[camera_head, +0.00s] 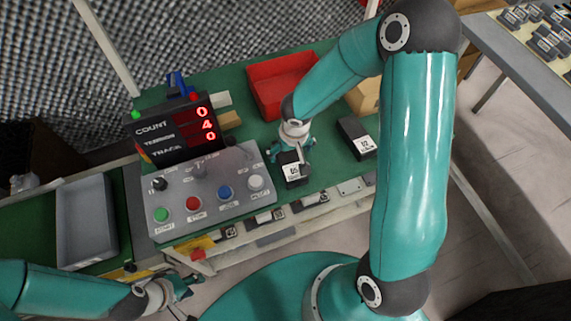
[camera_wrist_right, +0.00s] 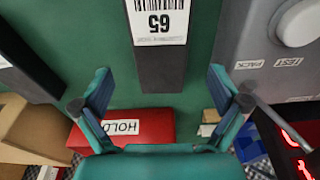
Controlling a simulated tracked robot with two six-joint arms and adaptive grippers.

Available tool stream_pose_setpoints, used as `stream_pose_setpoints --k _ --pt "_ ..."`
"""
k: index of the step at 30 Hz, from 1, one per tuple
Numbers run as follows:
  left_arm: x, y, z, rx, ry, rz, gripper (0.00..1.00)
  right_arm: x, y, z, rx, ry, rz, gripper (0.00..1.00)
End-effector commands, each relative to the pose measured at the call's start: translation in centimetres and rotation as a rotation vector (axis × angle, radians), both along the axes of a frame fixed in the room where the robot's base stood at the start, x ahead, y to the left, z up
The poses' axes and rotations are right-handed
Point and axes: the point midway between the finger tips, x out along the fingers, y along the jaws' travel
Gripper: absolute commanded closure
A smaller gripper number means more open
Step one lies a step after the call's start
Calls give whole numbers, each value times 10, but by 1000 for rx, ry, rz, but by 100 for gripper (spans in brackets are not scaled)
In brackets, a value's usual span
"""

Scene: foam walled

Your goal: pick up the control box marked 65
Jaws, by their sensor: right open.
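The control box marked 65 (camera_head: 293,176) is a dark block with a white label, lying on the green bench right of the control panel. In the right wrist view the box (camera_wrist_right: 160,70) points into the gap between the fingers, its label upside down. My right gripper (camera_head: 291,155) is open at the far end of the box; in its wrist view the fingers (camera_wrist_right: 159,80) stand apart on either side, with green bench showing between them and the box. My left gripper (camera_head: 184,296) is open and empty in front of the bench, at the lower left.
A second dark labelled box (camera_head: 354,135) lies to the right. A red bin (camera_head: 268,92), reading HOLD in the wrist view, stands behind. The button panel (camera_head: 183,215) and red-digit display (camera_head: 170,135) are on the left, with a grey tray (camera_head: 87,222) further left.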

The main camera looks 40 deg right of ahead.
Motion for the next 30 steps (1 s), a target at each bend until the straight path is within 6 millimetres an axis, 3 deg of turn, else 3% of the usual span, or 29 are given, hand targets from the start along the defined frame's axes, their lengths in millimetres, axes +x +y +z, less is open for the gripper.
stream_pose_setpoints --k 5,12,22,30 --pt "0 0 -2 0 0 0 60 2 0 -13 0 2 1 2" --pt "0 0 -7 0 0 0 60 7 -1 -46 0 3 1 2" --pt "0 0 -8 0 0 0 60 9 -1 -53 0 0 1 2" --pt "0 0 -8 0 0 0 60 9 -1 -53 0 0 1 45"
